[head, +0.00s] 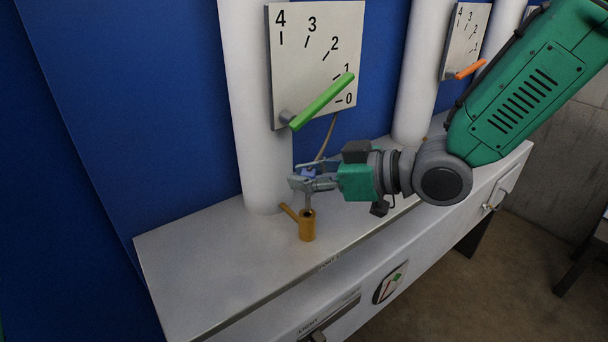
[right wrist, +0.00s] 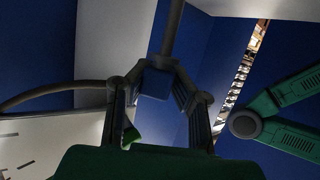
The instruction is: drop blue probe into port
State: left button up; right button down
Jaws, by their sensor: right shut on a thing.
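The blue probe shows in the head view as a blue body (head: 308,174) with a thin grey rod below it. My right gripper (head: 303,184) is shut on the probe and partly hides it. In the right wrist view, the probe's blue body (right wrist: 155,85) is between the two fingers, with the grey rod running out past them. The port (head: 307,228) is a brown upright cylinder with a side stub, on the white ledge. The rod's lower end is at or just above the port's open top; I cannot tell whether it is inside. My left gripper is not in view.
The white ledge (head: 210,262) is clear left of the port. White columns (head: 260,110) stand behind it, with a numbered dial plate (head: 345,50) and green lever (head: 322,100). A second dial with an orange lever (head: 470,69) is further right. A cable runs behind the gripper.

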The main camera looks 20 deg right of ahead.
aim_at(309, 202)
dwell(0.9)
jog(key=shift+f+b, duration=1.7)
jog(key=shift+f, duration=0.95)
jog(key=c, duration=1.4)
grip_release()
jog(key=shift+s+d+r, duration=0.15)
jog(key=shift+s+d, duration=0.05)
jog(key=shift+d, duration=0.1)
jog(key=v, duration=1.1)
